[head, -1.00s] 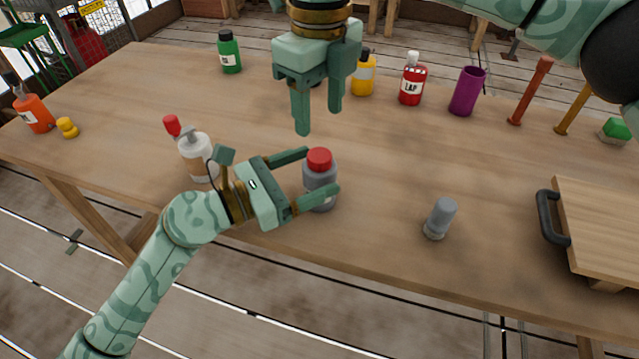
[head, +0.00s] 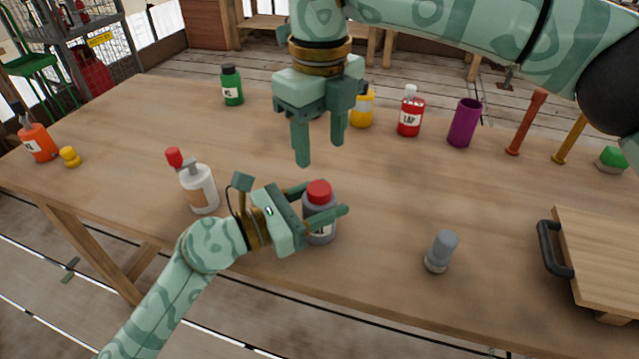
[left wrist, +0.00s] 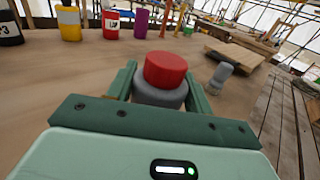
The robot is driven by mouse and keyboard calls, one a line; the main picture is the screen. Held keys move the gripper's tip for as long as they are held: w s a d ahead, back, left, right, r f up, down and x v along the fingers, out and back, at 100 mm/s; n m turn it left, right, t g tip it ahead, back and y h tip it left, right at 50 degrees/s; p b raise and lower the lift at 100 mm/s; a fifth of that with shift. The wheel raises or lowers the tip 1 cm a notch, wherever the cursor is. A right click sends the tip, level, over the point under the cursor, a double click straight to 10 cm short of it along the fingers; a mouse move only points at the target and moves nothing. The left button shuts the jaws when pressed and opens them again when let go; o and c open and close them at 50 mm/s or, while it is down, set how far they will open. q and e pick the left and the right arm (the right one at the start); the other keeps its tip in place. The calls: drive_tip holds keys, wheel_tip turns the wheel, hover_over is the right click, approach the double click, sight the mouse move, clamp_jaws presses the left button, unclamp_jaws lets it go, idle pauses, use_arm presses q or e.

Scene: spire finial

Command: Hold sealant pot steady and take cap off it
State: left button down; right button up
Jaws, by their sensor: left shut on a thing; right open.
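The sealant pot (head: 320,230) is a grey pot standing upright near the table's front edge, with a red cap (head: 319,191) on top. My left gripper (head: 326,203) is shut around the pot's body from the left, below the cap. In the left wrist view the red cap (left wrist: 165,70) sits on the grey pot (left wrist: 160,97) between the two fingers. My right gripper (head: 320,153) is open and empty, pointing down, above and behind the cap and apart from it. Part of the pot's label is hidden by my left finger.
A white bottle with a red tip (head: 199,188) stands left of my left gripper. A grey cylinder (head: 440,250) stands to the right, before a wooden board with a black handle (head: 553,248). Several bottles, a purple cup (head: 465,122) and two sticks line the back.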

sight(320, 188)
drive_tip(key=m, duration=0.7)
drive_tip(key=shift+m, duration=0.3)
drive_tip(key=m, duration=0.5)
drive_tip(key=shift+m, duration=0.4)
drive_tip(key=m, duration=0.5)
drive_tip(key=shift+f+m, duration=0.15)
drive_tip(key=shift+m, duration=0.25)
drive_tip(key=m, duration=0.6)
drive_tip(key=shift+f+m, duration=0.25)
drive_tip(key=shift+m, duration=0.15)
wheel_tip(320, 188, down, 8)
drive_tip(key=shift+r, duration=0.25)
